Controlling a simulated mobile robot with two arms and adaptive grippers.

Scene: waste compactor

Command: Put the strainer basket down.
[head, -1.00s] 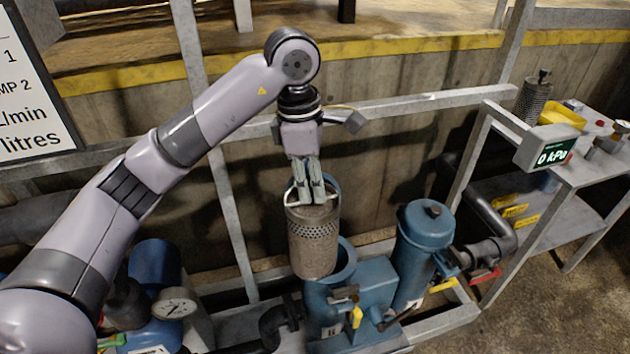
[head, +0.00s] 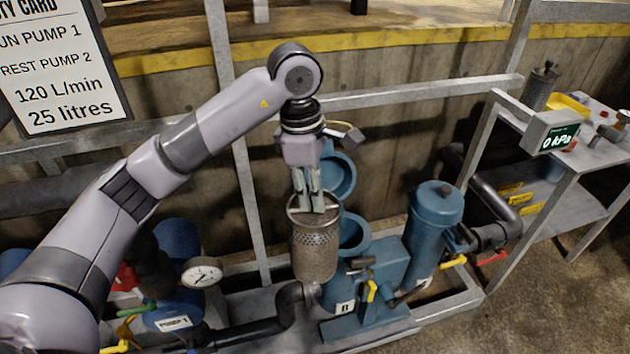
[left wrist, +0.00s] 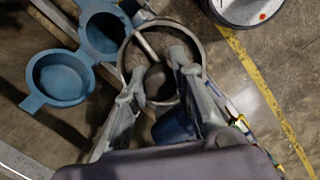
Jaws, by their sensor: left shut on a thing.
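The strainer basket (head: 315,252) is a brownish metal cylinder with a perforated band and a rim at its top. My left gripper (head: 314,208) is shut on it at the top and holds it upright in the air. In the head view it hangs just left of the open blue strainer pot (head: 353,232), whose lid (head: 338,172) is swung up behind. In the left wrist view the basket's round rim (left wrist: 201,45) surrounds the gripper fingers (left wrist: 160,80), and the blue pot (left wrist: 62,78) and lid lie to its upper left. My right gripper is not in view.
A closed blue canister (head: 428,225) stands right of the open pot. A bench (head: 590,135) at the right holds a yellow tray (head: 568,105), another dark cylinder (head: 540,88) and a 0 kPa display (head: 552,138). Grey frame rails surround the pumps. A gauge (head: 202,272) is at lower left.

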